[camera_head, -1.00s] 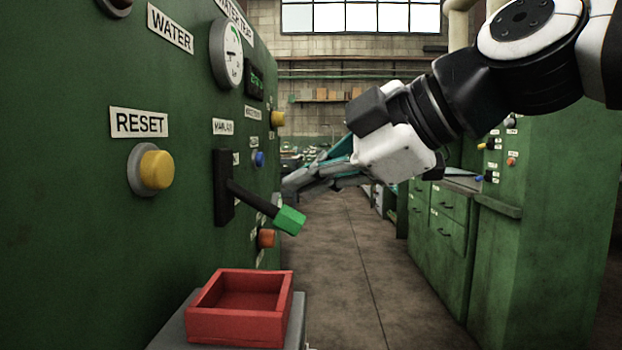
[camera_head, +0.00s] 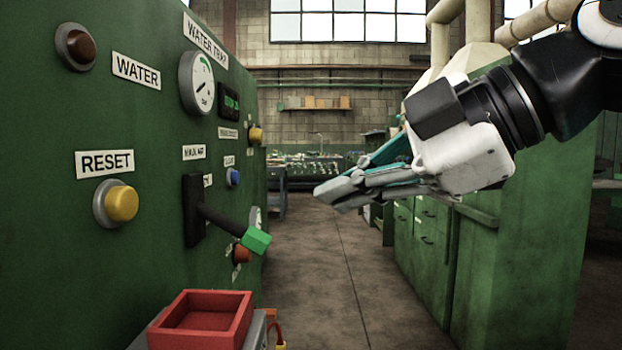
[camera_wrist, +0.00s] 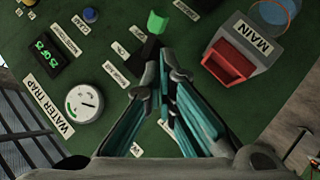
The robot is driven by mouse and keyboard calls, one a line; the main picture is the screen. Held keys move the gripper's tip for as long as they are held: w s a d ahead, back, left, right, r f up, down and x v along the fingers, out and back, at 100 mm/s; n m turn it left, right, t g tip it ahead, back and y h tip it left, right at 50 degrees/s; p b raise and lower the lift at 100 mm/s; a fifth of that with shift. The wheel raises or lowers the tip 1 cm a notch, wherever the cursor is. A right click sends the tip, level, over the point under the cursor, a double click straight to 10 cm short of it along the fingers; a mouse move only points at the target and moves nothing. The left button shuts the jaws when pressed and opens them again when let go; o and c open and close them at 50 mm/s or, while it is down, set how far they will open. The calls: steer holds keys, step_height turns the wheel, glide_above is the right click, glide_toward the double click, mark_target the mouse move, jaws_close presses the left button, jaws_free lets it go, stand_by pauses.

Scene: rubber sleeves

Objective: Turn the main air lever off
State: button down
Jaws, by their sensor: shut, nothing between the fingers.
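The main air lever (camera_head: 223,221) is a black handle with a green tip (camera_head: 257,240), on a black vertical plate on the green panel. It slopes outward and down from the plate. Its label (camera_head: 194,152) is above it. In the wrist view the green tip (camera_wrist: 157,22) shows just beyond my fingers, which partly hide the black handle. My gripper (camera_head: 328,194) is shut and empty, with grey and teal fingers pointing left towards the panel. In the head view it is right of and above the green tip, apart from it. My fingertips (camera_wrist: 158,62) also show in the wrist view.
A red tray (camera_head: 240,325) sits on a grey stand below the lever; it also shows in the wrist view (camera_wrist: 238,62). A yellow reset button (camera_head: 122,204) is left of the lever and a gauge (camera_head: 196,83) above. Green cabinets (camera_head: 430,240) line the right; the aisle floor is clear.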

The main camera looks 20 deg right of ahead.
steer(key=shift+s+d, duration=0.65)
steer(key=shift+s, duration=0.1)
steer(key=s+d+f+m+g+h, duration=0.1)
steer(key=s+f+m+g+h, duration=0.2)
steer(key=s+f+m, duration=0.45)
steer(key=s+d+f+m+g+h+p, duration=0.1)
steer(key=s+f+m+g+h, duration=0.3)
steer(key=f, duration=0.6)
steer(key=s+d+f+m+g+h, duration=0.1)
steer(key=s+f+m+g, duration=0.25)
steer(key=f+m, duration=0.45)
step_height(320, 180, up, 28)
steer(key=n+t+p, duration=0.1)
steer(key=t+p, duration=0.4)
steer(key=p, duration=2.2)
steer(key=shift+s+d, duration=0.2)
steer(key=shift+s, duration=0.1)
